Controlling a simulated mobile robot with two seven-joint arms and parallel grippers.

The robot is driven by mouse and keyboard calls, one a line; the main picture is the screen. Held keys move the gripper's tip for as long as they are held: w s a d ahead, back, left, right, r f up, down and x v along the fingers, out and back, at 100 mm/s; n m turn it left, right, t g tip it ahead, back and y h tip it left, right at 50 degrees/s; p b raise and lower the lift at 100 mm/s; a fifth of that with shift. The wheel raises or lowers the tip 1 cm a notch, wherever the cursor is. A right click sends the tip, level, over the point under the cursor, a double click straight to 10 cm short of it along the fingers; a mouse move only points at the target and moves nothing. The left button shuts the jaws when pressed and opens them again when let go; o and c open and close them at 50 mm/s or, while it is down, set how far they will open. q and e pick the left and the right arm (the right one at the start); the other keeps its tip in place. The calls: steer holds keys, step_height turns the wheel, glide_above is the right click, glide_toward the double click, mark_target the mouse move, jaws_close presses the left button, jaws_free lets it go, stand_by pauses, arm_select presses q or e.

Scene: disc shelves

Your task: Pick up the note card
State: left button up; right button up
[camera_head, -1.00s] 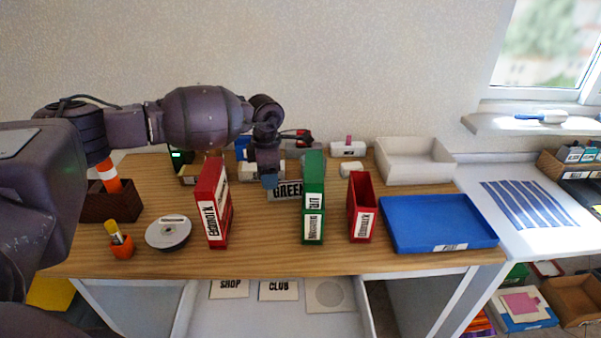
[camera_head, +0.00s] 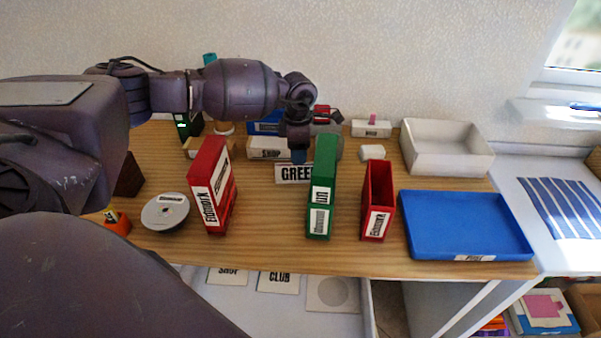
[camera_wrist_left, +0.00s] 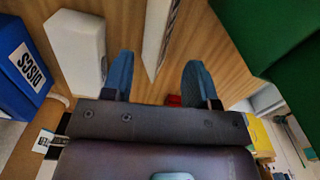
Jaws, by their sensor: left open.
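A white card lettered GREEN (camera_head: 294,173) stands on the wooden table, left of the green box (camera_head: 320,190), which hides its right end. My left gripper (camera_head: 299,157) points down just above and behind the card in the head view. In the left wrist view the open blue fingers (camera_wrist_left: 158,78) are apart. A thin white piece, probably the card seen nearly edge-on (camera_wrist_left: 155,40), lies ahead of the gap between them, not gripped. Cards lettered SHOP (camera_head: 227,275) and CLUB (camera_head: 278,281) lie in the open drawer. My right gripper is not in view.
A red box (camera_head: 211,187) and a disc stack (camera_head: 165,211) stand to the left. Another red box (camera_head: 377,200), a blue tray (camera_head: 465,227) and a white bin (camera_head: 447,150) are to the right. The green box is close beside the gripper. The table's front middle is clear.

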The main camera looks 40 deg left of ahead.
mark_target(300, 171)
arm_select(q)
steer(key=shift+w+d+f, duration=0.1)
steer(key=shift+f, duration=1.25)
steer(key=shift+w+d+f, duration=0.1)
steer(key=shift+f, duration=1.25)
jaws_close()
